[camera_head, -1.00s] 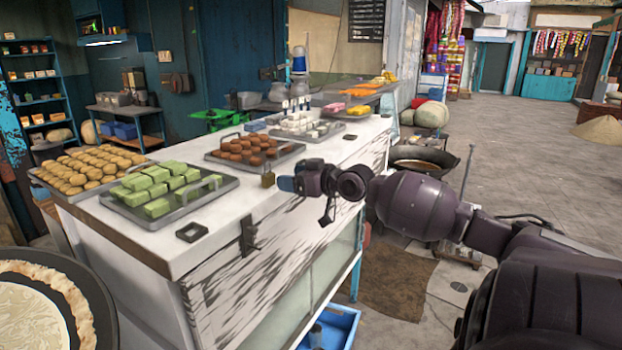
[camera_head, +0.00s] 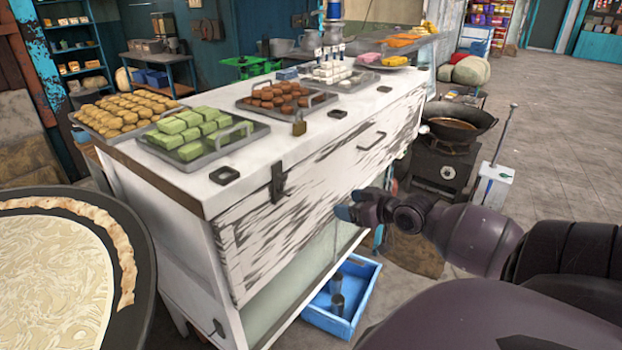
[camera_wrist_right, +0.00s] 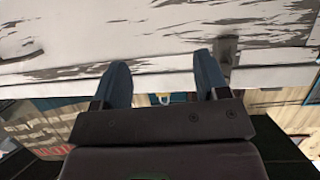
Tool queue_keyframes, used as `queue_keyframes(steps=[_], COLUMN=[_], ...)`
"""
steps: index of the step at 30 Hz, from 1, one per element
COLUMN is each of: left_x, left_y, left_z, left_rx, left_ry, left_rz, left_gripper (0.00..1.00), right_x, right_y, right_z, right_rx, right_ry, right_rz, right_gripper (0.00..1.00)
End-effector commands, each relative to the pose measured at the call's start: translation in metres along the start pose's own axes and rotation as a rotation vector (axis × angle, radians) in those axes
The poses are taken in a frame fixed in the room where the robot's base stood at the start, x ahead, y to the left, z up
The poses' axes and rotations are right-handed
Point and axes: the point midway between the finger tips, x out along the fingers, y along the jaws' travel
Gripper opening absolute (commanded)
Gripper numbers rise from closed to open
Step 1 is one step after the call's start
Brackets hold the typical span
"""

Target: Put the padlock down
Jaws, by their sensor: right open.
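The small brass padlock (camera_head: 299,128) stands on the white counter top (camera_head: 320,135), near its front edge, just in front of the tray of brown sweets. My right gripper (camera_head: 345,212) is lower, in front of the counter's front face and apart from the padlock. In the right wrist view my right gripper (camera_wrist_right: 162,75) has its two blue fingers spread with nothing between them. The worn white counter front (camera_wrist_right: 150,45) is ahead of them. The padlock cannot be made out in that view. My left gripper is not in view.
Trays of green (camera_head: 205,160), brown (camera_head: 285,112) and yellow sweets (camera_head: 125,125) stand on the counter. A dark latch (camera_head: 278,182) and a handle (camera_head: 372,142) are on its front. A blue crate (camera_head: 345,325) is below. A large pan (camera_head: 50,290) is at lower left.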

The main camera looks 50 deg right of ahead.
Motion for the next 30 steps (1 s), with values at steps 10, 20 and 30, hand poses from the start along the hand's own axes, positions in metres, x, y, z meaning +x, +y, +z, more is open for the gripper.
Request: queue_keyframes(steps=[10,20,30], left_x=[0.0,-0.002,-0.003], left_y=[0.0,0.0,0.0], left_z=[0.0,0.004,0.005], left_rx=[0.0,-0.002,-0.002], left_ry=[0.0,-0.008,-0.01], left_rz=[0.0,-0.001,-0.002], left_gripper=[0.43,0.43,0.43], right_x=[-0.019,-0.034,-0.036], right_y=[-0.128,-0.261,-0.293], right_z=[0.165,0.223,0.227], right_rx=[-0.013,-0.041,-0.055], right_ry=[-0.172,-0.245,-0.253], right_rz=[0.014,0.007,0.008], right_gripper=[0.68,0.68,0.68])
